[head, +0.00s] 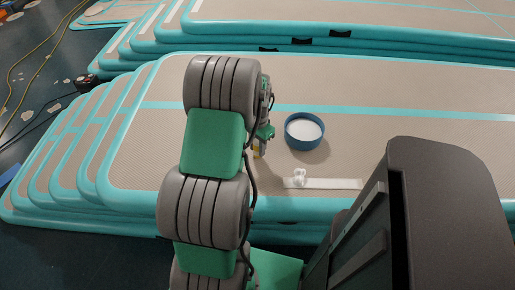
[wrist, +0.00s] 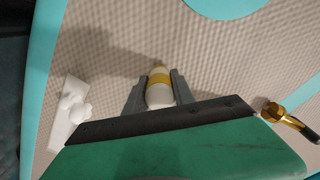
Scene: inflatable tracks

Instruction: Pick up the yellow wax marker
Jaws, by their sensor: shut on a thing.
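The yellow wax marker (wrist: 159,86), white with a yellow band, stands between the two fingers of my gripper (wrist: 158,92) in the wrist view. The fingers are shut on it from both sides. Its lower end is partly hidden by the gripper body. I cannot tell clearly whether the marker is touching the mat.
A blue round dish (head: 304,131) with a pale inside sits right of my gripper on the stacked inflatable track (head: 150,150). A white strap (head: 335,184) with a knob lies nearer. A gold-and-black object (wrist: 285,117) lies right in the wrist view.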

